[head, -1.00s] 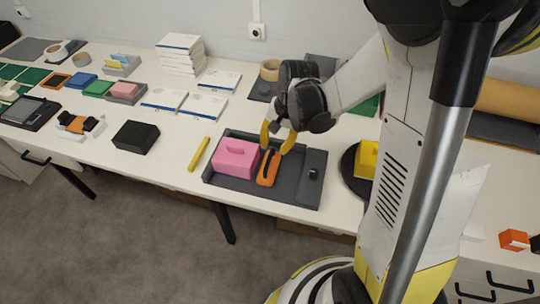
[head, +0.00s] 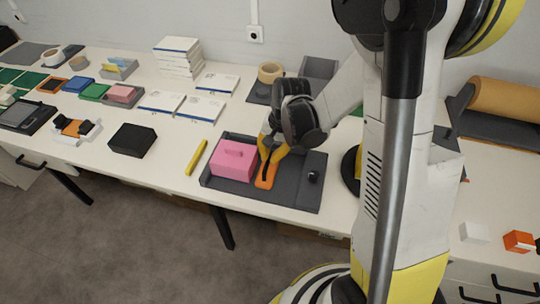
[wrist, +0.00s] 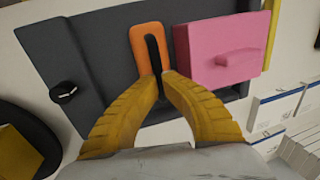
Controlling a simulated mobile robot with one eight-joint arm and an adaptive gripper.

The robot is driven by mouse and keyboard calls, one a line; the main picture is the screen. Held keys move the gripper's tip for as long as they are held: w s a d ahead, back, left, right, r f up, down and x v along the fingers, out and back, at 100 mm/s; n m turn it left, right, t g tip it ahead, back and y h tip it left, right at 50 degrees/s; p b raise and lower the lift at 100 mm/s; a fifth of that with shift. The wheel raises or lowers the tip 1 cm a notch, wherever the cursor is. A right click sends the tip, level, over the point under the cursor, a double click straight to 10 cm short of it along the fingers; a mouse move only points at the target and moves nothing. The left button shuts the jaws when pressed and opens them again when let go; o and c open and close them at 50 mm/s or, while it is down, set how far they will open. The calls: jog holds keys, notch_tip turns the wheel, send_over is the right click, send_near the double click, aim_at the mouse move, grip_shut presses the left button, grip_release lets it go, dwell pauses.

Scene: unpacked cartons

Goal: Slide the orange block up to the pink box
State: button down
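The orange block (head: 266,178), with a long dark slot, lies in a dark grey tray (head: 291,192). The pink box (head: 233,162), with a raised bar on top, stands close beside it to the left. The wrist view shows the orange block (wrist: 151,36) and, to its right, the pink box (wrist: 222,47), with a narrow gap at most; contact cannot be told. My gripper (head: 268,160) is over the block. Its yellow fingertips (wrist: 159,78) are nearly together at the slot's near end, hiding part of the block. Their depth in the slot is unclear.
A small black knob (head: 313,177) stands on the tray's right part. A yellow bar (head: 196,157) and a black box (head: 133,140) lie left of the tray. A tape roll (head: 270,73) and white books (head: 203,108) are behind.

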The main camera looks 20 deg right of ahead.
jog(key=shift+w+a+f, duration=0.1)
jog(key=shift+w+a, duration=0.4)
jog(key=shift+a, duration=0.25)
jog(key=c, duration=1.5)
grip_release()
jog(key=shift+o, duration=0.2)
jog(key=shift+d, duration=0.1)
